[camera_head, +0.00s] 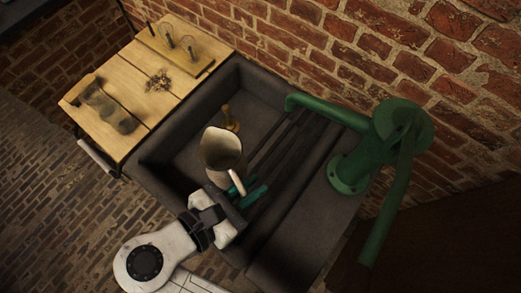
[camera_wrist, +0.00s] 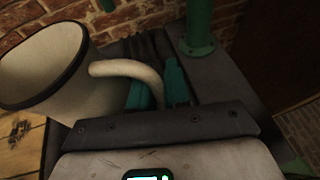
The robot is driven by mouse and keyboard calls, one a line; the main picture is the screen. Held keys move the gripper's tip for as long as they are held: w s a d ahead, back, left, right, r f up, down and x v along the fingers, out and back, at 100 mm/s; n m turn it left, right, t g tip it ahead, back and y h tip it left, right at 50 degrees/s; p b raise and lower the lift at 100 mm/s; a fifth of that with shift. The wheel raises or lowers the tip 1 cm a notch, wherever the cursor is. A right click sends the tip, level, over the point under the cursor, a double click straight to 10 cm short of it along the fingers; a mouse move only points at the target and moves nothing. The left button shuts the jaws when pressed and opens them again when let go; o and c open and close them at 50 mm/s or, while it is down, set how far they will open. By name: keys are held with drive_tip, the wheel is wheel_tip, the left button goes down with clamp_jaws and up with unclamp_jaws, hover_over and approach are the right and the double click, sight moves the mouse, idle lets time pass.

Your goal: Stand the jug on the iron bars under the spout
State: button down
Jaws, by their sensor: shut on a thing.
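The cream jug (camera_head: 222,170) is over the dark stone sink (camera_head: 160,168), left of the iron bars (camera_head: 277,143), mouth up. Whether its base touches anything is hidden. My gripper (camera_head: 250,193) has its teal fingers closed on the jug's handle (camera_head: 237,182). In the wrist view the jug (camera_wrist: 88,95) is at the left, and its handle (camera_wrist: 128,68) runs between the fingers (camera_wrist: 158,88). The green pump (camera_head: 352,165) stands on the sink's right ledge. Its spout (camera_head: 292,102) reaches left over the far part of the bars, beyond and right of the jug.
A brass piece (camera_head: 230,118) stands in the sink just behind the jug. The pump's long handle (camera_head: 387,210) hangs at the right. A brick wall closes the back.

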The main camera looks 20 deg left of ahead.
wheel_tip(320, 180, down, 10)
drive_tip(key=b, duration=1)
drive_tip(key=shift+w+r+x, duration=0.3)
drive_tip(key=shift+r+x, duration=0.35)
drive_tip(key=shift+x, duration=2.4)
drive_tip(key=shift+w+r+x, duration=0.3)
drive_tip(key=shift+r+x, duration=0.3)
drive_tip(key=shift+x, duration=2.45)
drive_tip(key=shift+w+r+x, duration=0.3)
drive_tip(key=shift+r+x, duration=0.35)
drive_tip(key=shift+x, duration=2.45)
drive_tip(key=shift+f, duration=0.1)
drive_tip(key=c, duration=1.1)
unclamp_jaws()
drive_tip(key=shift+b, duration=0.3)
drive_tip(key=v, duration=1.2)
